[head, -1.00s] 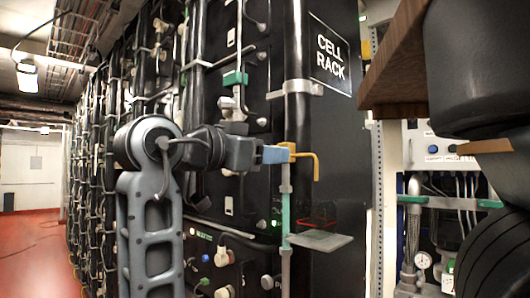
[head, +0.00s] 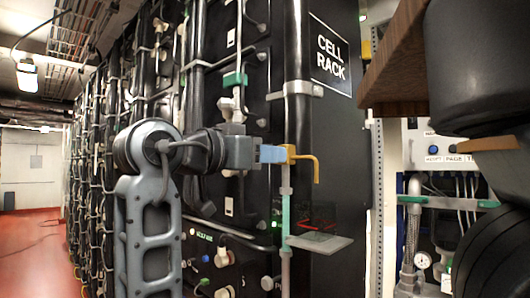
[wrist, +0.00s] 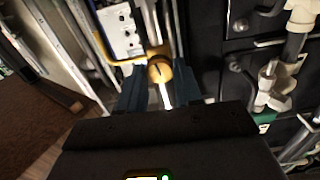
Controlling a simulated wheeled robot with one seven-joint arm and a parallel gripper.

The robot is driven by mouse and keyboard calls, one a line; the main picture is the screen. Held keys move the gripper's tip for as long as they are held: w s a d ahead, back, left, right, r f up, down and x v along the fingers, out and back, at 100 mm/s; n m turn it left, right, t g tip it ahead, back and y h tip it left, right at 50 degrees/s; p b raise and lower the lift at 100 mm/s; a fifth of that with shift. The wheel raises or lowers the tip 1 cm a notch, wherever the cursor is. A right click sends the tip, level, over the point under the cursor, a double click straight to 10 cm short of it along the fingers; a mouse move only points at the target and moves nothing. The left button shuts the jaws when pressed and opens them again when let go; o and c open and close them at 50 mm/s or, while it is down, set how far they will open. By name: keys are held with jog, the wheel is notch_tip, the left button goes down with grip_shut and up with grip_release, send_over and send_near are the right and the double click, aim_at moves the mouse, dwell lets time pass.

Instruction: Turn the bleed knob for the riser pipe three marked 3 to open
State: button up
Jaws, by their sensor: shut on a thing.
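A yellow bleed knob (head: 288,152) sits at the top of a thin pale riser pipe (head: 286,190), with a yellow bent spout (head: 316,168) going right and down from it. My gripper (head: 276,154) reaches it from the left with its blue fingers. In the wrist view the knob (wrist: 160,70) shows as a round yellow face with a dark slot, between the two blue fingers of my gripper (wrist: 159,82). The fingers are shut on it. No number 3 can be read on the pipe in these frames; the fingers partly hide the knob.
A black cell rack (head: 340,130) with pipes and cables stands behind. A small grey shelf (head: 320,243) juts out below the spout. A wooden board (head: 405,65) overhangs at upper right. Red floor (head: 35,250) is open at far left.

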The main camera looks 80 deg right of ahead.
jog(key=shift+f+n+p, duration=0.2)
jog(key=shift+n+p, duration=1.2)
jog(key=shift+n, duration=15.6)
jog(key=o, duration=1)
jog(key=shift+o, duration=0.2)
